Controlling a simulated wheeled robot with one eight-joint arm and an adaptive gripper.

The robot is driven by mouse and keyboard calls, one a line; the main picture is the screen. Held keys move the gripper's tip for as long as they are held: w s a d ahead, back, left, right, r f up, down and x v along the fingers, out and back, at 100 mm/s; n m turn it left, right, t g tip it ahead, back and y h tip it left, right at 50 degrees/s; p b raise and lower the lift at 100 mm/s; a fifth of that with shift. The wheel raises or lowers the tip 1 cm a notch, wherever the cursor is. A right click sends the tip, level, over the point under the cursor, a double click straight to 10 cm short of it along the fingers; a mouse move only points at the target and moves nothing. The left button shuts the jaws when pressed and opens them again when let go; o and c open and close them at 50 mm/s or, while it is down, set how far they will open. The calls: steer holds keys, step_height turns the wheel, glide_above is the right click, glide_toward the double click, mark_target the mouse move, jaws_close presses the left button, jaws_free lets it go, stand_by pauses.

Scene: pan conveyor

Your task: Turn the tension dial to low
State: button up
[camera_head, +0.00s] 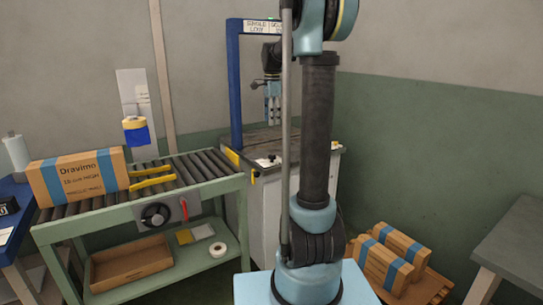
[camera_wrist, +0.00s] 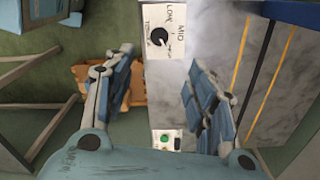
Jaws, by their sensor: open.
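The tension dial (camera_wrist: 158,37) is a round black knob on a white plate (camera_wrist: 155,70) in the wrist view. The plate carries the words LOW and MID, and more lettering too small to read surely. I cannot tell which mark the knob points to. My gripper (camera_wrist: 160,62) is open and empty, its two blue-grey fingers spread to the left and right, with the dial showing between and beyond their tips. In the head view my gripper (camera_head: 272,108) hangs over the strapping machine's table top (camera_head: 262,140), partly behind my arm. I cannot make out the tension dial there.
A green button (camera_wrist: 164,141) sits on another plate below the dial. A blue arch (camera_head: 236,80) with a sign (camera_head: 262,27) stands over the machine. A roller conveyor (camera_head: 205,168) holds a Dravimo carton (camera_head: 78,177) and has its own black dial (camera_head: 155,215). Cartons (camera_head: 388,262) lie right.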

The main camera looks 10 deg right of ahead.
mark_target(272, 156)
step_height(272, 156, down, 17)
steer(key=shift+r, duration=0.1)
stand_by(0.5)
steer(key=shift+c, duration=0.2)
steer(key=c, duration=1)
